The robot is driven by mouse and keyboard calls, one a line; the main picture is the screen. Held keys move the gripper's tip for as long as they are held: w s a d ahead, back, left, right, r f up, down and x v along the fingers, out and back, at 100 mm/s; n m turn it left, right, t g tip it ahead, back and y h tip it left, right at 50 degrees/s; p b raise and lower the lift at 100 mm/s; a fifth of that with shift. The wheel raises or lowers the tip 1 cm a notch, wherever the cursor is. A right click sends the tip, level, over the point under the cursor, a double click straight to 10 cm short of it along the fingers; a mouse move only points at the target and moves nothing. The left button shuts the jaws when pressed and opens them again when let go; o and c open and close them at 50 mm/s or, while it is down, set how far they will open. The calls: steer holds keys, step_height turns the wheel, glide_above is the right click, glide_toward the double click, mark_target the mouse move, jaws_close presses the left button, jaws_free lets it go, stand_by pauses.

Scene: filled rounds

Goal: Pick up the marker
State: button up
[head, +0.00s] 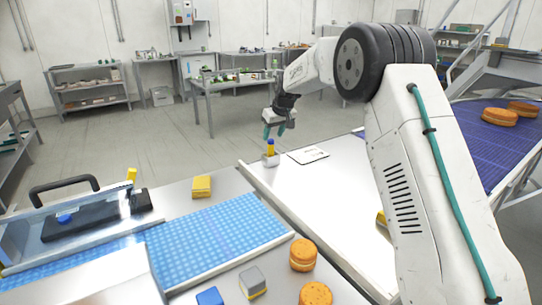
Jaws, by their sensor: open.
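The marker (270,149) looks like a small upright yellow piece with a blue top. It stands in or on a small pale block (270,160) at the far left corner of the white table (325,190). My gripper (274,133) points down with its two teal fingers apart, just above the marker's top in the picture. The fingers hold nothing that I can see. Whether the marker's top is between the fingertips or just below them, I cannot tell.
A white card (307,155) lies right of the marker. A blue belt (215,237), a yellow block (201,187) and filled rounds (303,255) are nearer. A black handle (64,188) rises at left. A purple belt (490,143) with rounds is at right.

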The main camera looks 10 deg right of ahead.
mark_target(271, 140)
steer(key=x, duration=0.6)
steer(key=shift+a+f, duration=0.1)
steer(key=shift+a, duration=0.05)
jaws_close()
